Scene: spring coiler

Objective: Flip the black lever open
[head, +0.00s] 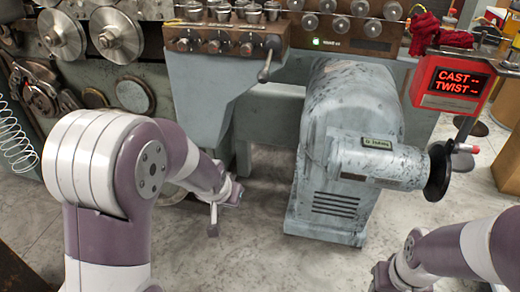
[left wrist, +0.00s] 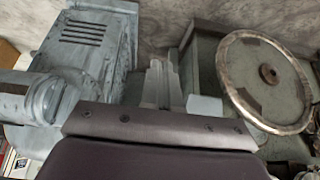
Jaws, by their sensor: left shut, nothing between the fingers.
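I cannot single out the black lever for certain. A short dark-grey lever (head: 265,66) hangs at a slant from the right end of the brown knob panel in the head view. My left gripper (head: 213,220) is below and left of it, beside the machine's base and apart from it. In the left wrist view the left fingers (left wrist: 164,82) are together, with nothing between them. My right gripper (head: 382,277) is low at the right of the head view, in front of the motor housing; its fingers are too unclear to read.
A worn grey motor housing (head: 350,120) stands right of centre, with a black handwheel (head: 438,172) on its right. A red sign (head: 452,84) is at the upper right. Metal discs (head: 117,36) and a wire coil (head: 14,140) are at left. Some floor (head: 255,245) is clear.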

